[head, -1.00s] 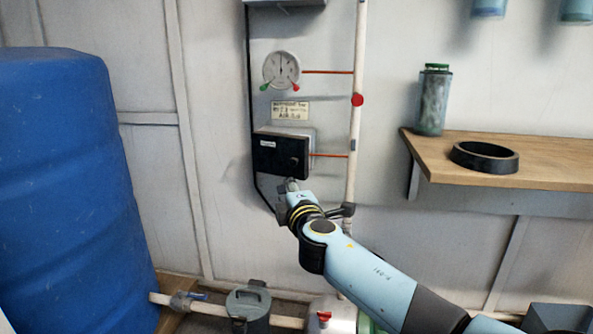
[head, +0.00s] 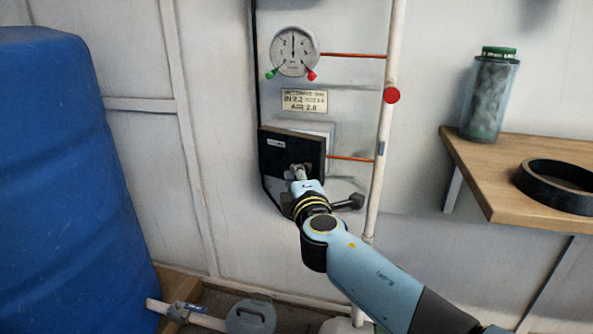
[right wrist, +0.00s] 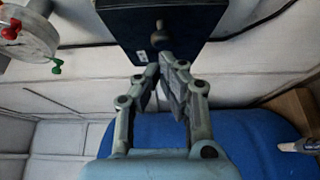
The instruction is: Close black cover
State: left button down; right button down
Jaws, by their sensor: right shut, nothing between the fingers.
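The black cover (head: 279,151) is a dark panel on a pale box (head: 318,130) on the wall. The box shows above and to the right of it. I cannot tell how far the cover stands off the box. My right gripper (head: 299,172) is in front of the cover's lower right part and hides the knob there. In the right wrist view the cover (right wrist: 190,18) is just ahead, with its round knob (right wrist: 160,39) beyond the fingertips. The right gripper (right wrist: 166,64) is shut and empty. My left gripper is out of view.
A round gauge (head: 293,52) and a label (head: 304,101) are above the cover. A white vertical pipe (head: 384,130) with a red knob (head: 391,96) runs to the right. A blue barrel (head: 60,180) fills the left. A wooden shelf (head: 475,180) juts out at right.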

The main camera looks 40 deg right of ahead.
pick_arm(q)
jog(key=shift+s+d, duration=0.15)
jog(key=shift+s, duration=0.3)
